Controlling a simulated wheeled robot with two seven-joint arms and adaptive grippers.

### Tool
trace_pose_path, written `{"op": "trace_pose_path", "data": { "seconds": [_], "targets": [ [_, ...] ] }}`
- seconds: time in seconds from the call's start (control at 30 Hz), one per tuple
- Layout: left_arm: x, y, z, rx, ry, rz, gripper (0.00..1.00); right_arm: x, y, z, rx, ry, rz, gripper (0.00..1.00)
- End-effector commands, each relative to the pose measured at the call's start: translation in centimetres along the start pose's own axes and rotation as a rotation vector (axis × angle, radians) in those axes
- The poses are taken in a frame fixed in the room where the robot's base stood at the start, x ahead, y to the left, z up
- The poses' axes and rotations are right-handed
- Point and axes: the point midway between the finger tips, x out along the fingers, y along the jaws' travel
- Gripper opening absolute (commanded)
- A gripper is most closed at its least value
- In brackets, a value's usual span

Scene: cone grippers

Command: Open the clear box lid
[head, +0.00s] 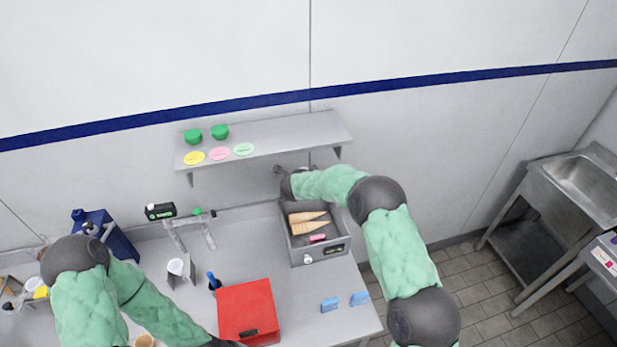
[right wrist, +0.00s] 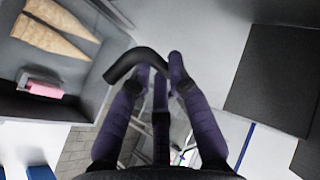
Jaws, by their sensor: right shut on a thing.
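A grey box (head: 335,247) with tan cones (head: 308,226) and a pink item (head: 317,238) inside stands at the back right of the counter. In the right wrist view its wall (right wrist: 112,50) is at upper left. I cannot make out a clear lid pane. My right gripper (right wrist: 160,65) is shut on a black curved handle (right wrist: 125,62) beside the box; in the head view the gripper (head: 284,180) is at the box's back left corner, partly hidden by its arm. My left gripper (head: 225,343) is mostly cut off by the bottom edge, beside a red box (head: 250,310).
A wall shelf (head: 290,135) with green cups and coloured discs hangs above the back of the counter. Blue blocks (head: 330,304) lie at front right. A white cup on a stand (head: 176,267) is at left. A sink (head: 580,185) stands far right.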

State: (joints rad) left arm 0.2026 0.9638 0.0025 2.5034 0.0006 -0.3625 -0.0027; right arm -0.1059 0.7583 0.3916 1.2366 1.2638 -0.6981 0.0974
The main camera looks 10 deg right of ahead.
Motion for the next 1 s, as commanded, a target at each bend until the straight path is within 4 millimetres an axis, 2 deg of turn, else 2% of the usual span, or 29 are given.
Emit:
{"op": "trace_pose_path", "data": {
  "seconds": [0.03, 0.07, 0.1, 0.57, 0.77, 1.0],
  "targets": [
    [0.0, 0.0, 0.0, 0.0, 0.0, 0.0, 0.4, -0.1, -0.4, -0.1, 0.002, 0.002, -0.006, 0.0],
    [0.0, 0.0, 0.0, 0.0, 0.0, 0.0, 0.4, -0.1, -0.4, -0.1, 0.002, 0.002, -0.006, 0.24],
    [0.0, 0.0, 0.0, 0.0, 0.0, 0.0, 0.4, -0.1, -0.4, -0.1, 0.002, 0.002, -0.006, 0.3],
    [0.0, 0.0, 0.0, 0.0, 0.0, 0.0, 0.4, -0.5, -0.1, 0.0, 0.0, 0.0, -0.002, 0.3],
    [0.0, 0.0, 0.0, 0.0, 0.0, 0.0, 0.4, -3.0, -0.3, 0.0, -0.001, -0.001, -0.004, 0.3],
    [0.0, 0.0, 0.0, 0.0, 0.0, 0.0, 0.4, -7.6, -0.3, -0.1, 0.0, -0.001, -0.006, 0.3]
  ]
}}
